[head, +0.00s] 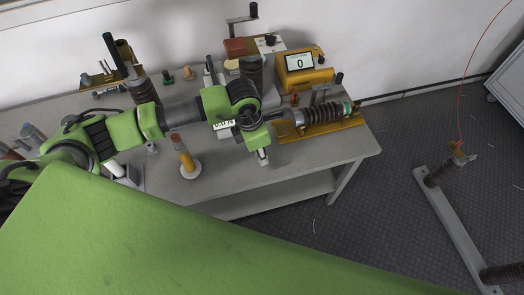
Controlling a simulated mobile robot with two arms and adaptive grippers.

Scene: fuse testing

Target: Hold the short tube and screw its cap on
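My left arm reaches across the table from the left, above the standing tube. My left gripper (262,156) points down to the right of that tube, near the table's front edge. Its fingers are small and partly hidden, so I cannot see whether it holds anything. My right gripper is not in view.
A ribbed brown insulator (325,113) lies on a yellow stand (318,131) at the right end of the table (235,188). Behind it stands a yellow meter (302,71) showing 0. A red box (236,46) with a crank stands at the back. The front left tabletop has bare room.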

